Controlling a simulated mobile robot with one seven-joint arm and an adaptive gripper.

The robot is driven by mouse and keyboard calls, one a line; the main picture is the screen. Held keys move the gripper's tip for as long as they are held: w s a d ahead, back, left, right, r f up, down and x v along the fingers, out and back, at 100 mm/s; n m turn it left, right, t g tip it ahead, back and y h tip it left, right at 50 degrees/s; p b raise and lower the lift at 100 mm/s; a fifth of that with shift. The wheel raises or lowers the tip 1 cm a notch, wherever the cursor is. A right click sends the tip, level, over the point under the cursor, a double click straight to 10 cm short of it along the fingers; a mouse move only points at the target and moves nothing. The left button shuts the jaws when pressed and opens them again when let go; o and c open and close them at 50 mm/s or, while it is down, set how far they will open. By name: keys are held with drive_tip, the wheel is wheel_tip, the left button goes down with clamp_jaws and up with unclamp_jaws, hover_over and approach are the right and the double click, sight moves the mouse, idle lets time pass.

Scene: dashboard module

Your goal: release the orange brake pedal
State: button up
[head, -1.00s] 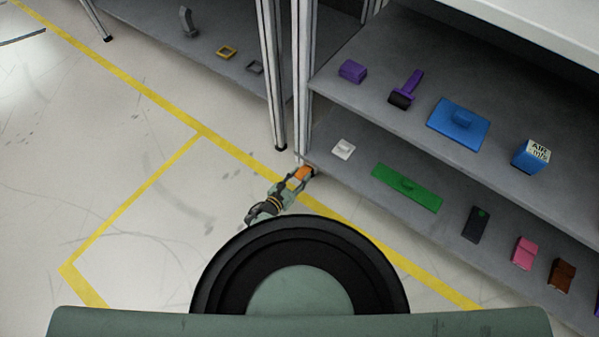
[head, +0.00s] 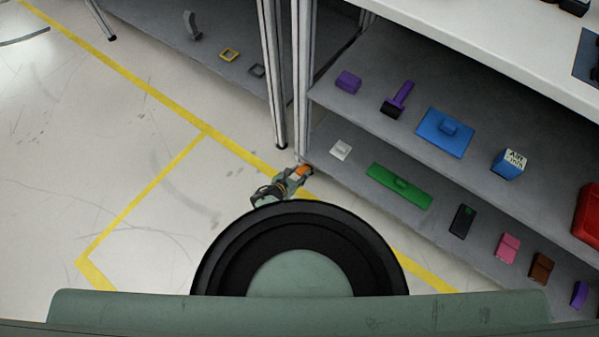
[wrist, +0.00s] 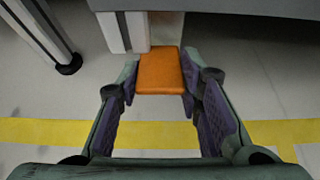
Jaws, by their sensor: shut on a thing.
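The orange brake pedal (wrist: 161,71) is a flat orange block between the fingers of my gripper (wrist: 160,92) in the wrist view. The fingers are shut on its two sides. In the head view the pedal (head: 303,171) shows as a small orange patch at the end of my gripper (head: 297,176), close to the foot of a shelf post. The pedal is over the floor, at the shelf's left front corner. I cannot tell whether it touches the post or the lower shelf.
The lower shelf (head: 335,185) holds a white piece (head: 341,149), a green panel (head: 399,186) and several other parts. The upper shelf (head: 378,123) holds purple and blue parts (head: 445,132). A metal post (head: 301,80) stands just beyond my gripper. The floor at the left is clear.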

drive_tip(key=o, duration=1.2)
drive_tip(key=shift+c, duration=0.2)
drive_tip(key=shift+f, duration=0.15)
